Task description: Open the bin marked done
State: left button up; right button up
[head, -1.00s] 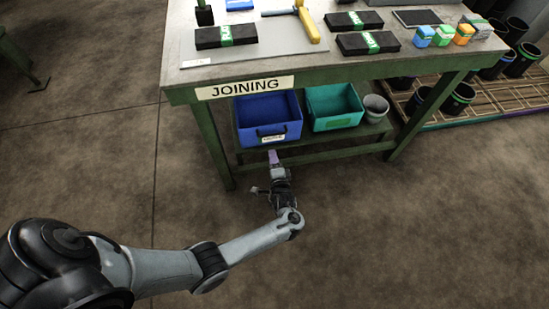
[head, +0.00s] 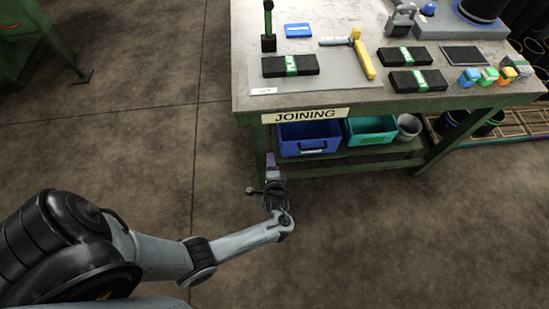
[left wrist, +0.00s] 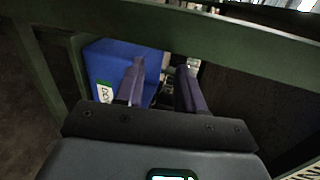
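My left gripper (head: 270,160) is low in front of the bench, just left of the bin's front. In the left wrist view my left gripper (left wrist: 160,66) has its two purple-grey fingers apart, with nothing seen held between them. I cannot tell whether a finger touches the bin. My right gripper is not in view.
A teal bin (head: 371,128) and a grey bucket (head: 409,126) stand right of the blue bin. The green bench (head: 240,98) carries packs, a hammer-like tool and small boxes. Its green front leg (head: 259,147) is close to my left gripper. The floor in front is clear.

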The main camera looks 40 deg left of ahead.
pick_arm(q)
jog(key=s+a+r+p, duration=0.1)
jog(key=s+r+p, duration=0.3)
jog(key=r+p, duration=0.5)
jog(key=shift+s+a+g+h+p, duration=0.3)
jog(key=shift+h+p, duration=0.1)
jog(key=shift+p, duration=0.2)
jog(key=shift+r, duration=0.1)
